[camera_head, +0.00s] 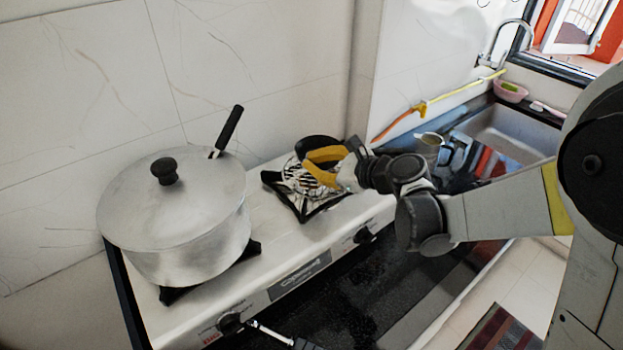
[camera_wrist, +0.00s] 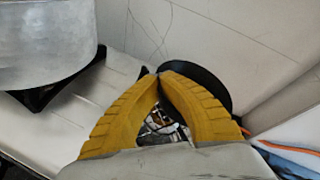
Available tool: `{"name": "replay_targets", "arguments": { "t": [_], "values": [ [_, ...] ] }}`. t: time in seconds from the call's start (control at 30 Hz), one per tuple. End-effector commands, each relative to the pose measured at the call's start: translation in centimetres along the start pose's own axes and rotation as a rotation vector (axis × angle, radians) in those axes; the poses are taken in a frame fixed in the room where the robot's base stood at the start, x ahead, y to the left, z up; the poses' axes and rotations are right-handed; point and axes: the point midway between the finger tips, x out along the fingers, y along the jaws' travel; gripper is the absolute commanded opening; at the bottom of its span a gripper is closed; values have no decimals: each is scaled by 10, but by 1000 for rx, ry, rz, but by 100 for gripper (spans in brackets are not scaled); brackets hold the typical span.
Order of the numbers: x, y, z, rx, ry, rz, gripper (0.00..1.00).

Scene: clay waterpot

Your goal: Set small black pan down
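The small black pan (camera_head: 318,146) shows as a dark rounded shape at the back of the right-hand burner in the head view, partly hidden by my yellow fingers. In the wrist view the pan (camera_wrist: 212,80) lies beyond my right finger, its left edge at my fingertips. My gripper (camera_head: 306,160) is over the burner with its fingertips together; in the wrist view the gripper (camera_wrist: 158,76) appears shut on the pan's edge. The burner (camera_head: 300,190) shows below the pan and between the fingers. I cannot tell whether the pan touches the burner.
A large lidded silver pot (camera_head: 180,220) stands on the left burner, with a black handle (camera_head: 229,130) sticking up behind it. The tiled wall is close behind the stove (camera_head: 215,300). A metal mug (camera_head: 429,148) and an orange-yellow hose (camera_head: 420,108) are to the right, near the sink.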

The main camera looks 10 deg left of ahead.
Motion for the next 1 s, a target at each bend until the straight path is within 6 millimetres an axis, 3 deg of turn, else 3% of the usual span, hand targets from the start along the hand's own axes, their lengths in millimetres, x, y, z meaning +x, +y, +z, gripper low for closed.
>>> {"name": "replay_targets", "arguments": {
  "t": [0.3,0.53,0.63,1.0],
  "values": [
    [14,17,-32,0,0,-2,0],
    [14,18,-33,0,0,-2,0],
    [14,18,-33,0,0,-1,27],
    [10,17,-33,0,1,-1,27]
  ]
}}
